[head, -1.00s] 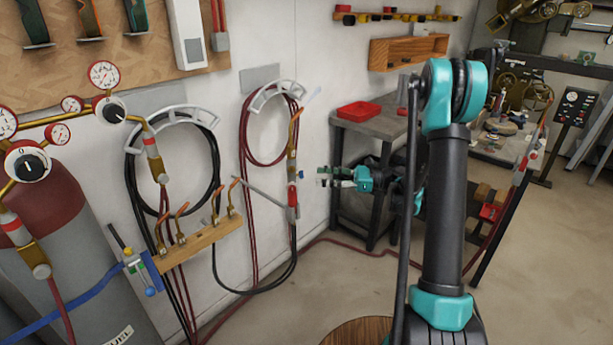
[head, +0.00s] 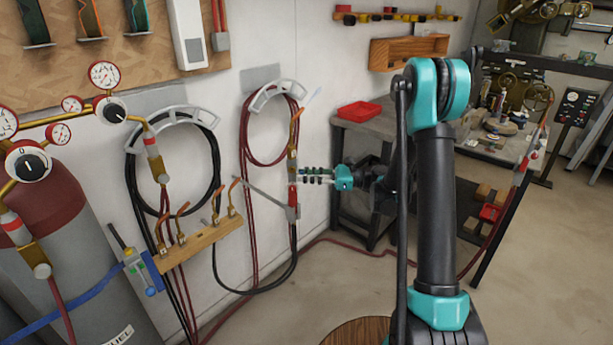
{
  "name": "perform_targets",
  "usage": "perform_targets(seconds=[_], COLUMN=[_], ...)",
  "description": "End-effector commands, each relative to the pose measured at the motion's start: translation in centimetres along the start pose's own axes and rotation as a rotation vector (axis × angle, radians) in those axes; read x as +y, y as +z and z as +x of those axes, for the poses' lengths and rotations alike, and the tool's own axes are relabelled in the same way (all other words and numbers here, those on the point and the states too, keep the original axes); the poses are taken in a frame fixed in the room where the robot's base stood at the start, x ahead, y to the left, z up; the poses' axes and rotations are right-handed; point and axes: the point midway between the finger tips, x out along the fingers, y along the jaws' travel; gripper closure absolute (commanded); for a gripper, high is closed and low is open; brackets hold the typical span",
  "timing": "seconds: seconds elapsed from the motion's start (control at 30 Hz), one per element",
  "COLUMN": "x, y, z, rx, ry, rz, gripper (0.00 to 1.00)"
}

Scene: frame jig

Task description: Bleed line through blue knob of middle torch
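The middle torch (head: 293,165) hangs upright by the wall, with a brass body, a red band and a copper tip. A pale bluish streak shows above its tip. My gripper (head: 304,175) comes in from the right at the height of the torch's valve area, its fingertips close beside the torch. The blue knob is hidden at the fingertips. The fingers look slightly apart, but whether they touch or hold the knob is too small to tell. Another torch (head: 529,153) stands at the right on a dark post.
Hoses hang coiled on wall hooks behind the torch (head: 268,160). A wooden rack (head: 205,247) with copper tips and a gas cylinder (head: 75,260) with gauges are at the left. A workbench (head: 385,124) with a red tray (head: 360,110) stands behind my gripper.

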Motion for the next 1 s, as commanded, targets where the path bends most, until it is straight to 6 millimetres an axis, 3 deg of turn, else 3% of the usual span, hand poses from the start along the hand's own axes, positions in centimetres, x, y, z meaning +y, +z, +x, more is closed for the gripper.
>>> perform_targets(seconds=[0.13, 0.37, 0.7, 1.0], x=[0.0, -0.01, 0.01, 0.02], y=[0.0, -0.04, -0.1, -0.11], z=[-0.01, 0.0, 0.01, 0.01], rx=[0.0, -0.008, -0.055, -0.062], ry=[0.0, -0.001, -0.006, -0.007], rz=[0.0, -0.049, -0.346, -0.395], gripper=[1.0, 1.0, 1.0, 1.0])
